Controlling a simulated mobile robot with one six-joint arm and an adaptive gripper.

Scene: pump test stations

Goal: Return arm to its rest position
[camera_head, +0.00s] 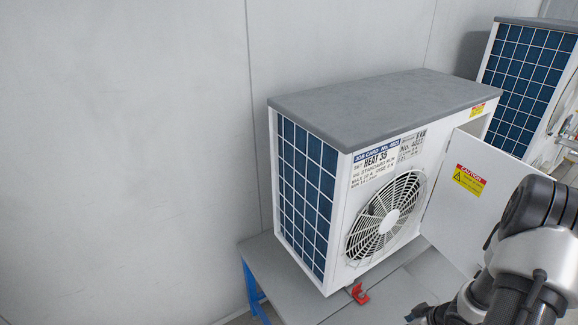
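My arm (533,238) enters at the lower right, with a bent grey and black joint in front of the open door of a heat pump unit. Darker parts of the arm's end reach left along the bottom edge and are cut off by the frame. The gripper's fingers cannot be made out there, so I cannot see whether it is open or holds anything.
A white heat pump (340,225) with a fan and a "HEAT 35" label stands on a grey table (308,305). Its door (456,205) with a caution sticker is open. A red clip (359,294) lies in front. A second unit (522,85) stands behind right.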

